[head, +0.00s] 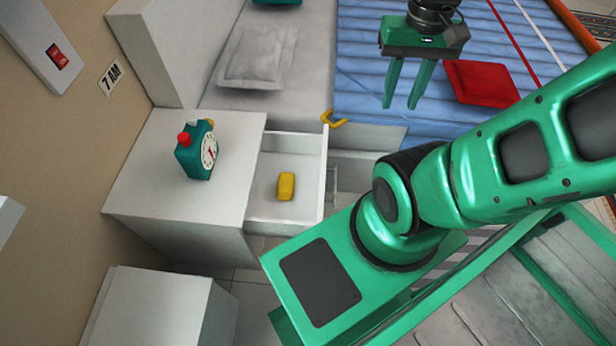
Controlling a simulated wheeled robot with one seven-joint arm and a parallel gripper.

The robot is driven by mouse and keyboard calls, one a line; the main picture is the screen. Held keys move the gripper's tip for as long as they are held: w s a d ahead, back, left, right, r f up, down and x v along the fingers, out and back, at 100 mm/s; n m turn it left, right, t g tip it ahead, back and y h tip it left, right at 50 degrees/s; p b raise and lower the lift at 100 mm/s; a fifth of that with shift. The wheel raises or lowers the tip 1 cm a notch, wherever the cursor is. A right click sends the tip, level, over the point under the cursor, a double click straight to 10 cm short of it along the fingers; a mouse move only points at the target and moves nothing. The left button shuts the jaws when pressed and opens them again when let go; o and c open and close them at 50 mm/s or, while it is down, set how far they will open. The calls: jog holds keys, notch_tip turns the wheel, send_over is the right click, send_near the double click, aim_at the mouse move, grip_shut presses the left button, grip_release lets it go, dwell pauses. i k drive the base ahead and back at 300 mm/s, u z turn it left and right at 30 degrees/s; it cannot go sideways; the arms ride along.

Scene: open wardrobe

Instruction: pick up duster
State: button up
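A small yellow block (286,186), possibly the duster, lies in the open drawer (259,208) of the white nightstand. I cannot make out its details. My gripper (401,104) is at the upper right, above the blue bed cover, with its two green fingers pointing down and apart. It is open, with nothing visible between the fingers. It is apart from the drawer and the yellow block, to their upper right in the picture.
A teal alarm clock (196,150) stands on the nightstand (150,170). A curved yellow thing (333,119) is at the bed's edge by the drawer. A red cushion (482,83) and grey pillow (257,57) lie on the bed (360,60). A white cabinet (150,305) stands at lower left.

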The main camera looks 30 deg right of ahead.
aim_at(286, 182)
jog(key=z, duration=0.6)
jog(key=k, duration=1.8)
jog(key=u, duration=0.55)
jog(key=i, duration=1.7)
